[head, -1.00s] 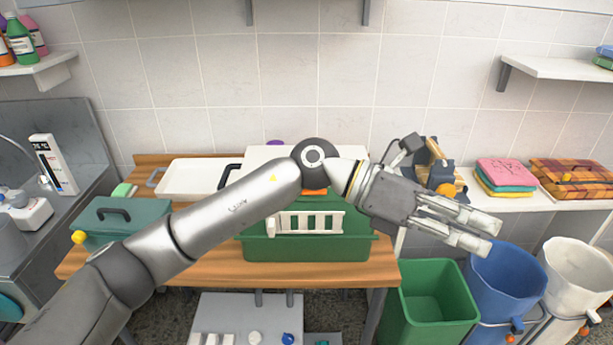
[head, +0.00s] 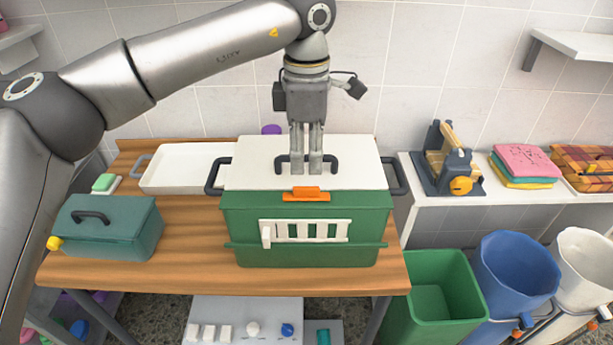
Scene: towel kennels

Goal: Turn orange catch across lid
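The green kennel box (head: 306,220) stands on the wooden table with a white lid (head: 250,172) on top. The lid has a black handle in its middle, partly hidden behind my fingers. The orange catch (head: 306,195) sits at the middle of the lid's front edge, above the white barred grille (head: 308,231). My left gripper (head: 307,171) points down over the lid, its fingers close together with nothing seen between them. Its tips are just behind the catch in the picture, in front of the handle; I cannot tell whether they touch anything. My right gripper is not in view.
A teal box (head: 108,230) and a white tray (head: 184,170) stand left of the kennel on the table (head: 190,262). A shelf at right holds a grey and yellow device (head: 447,162) and folded towels (head: 525,163). Green (head: 438,300), blue and white bins stand below.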

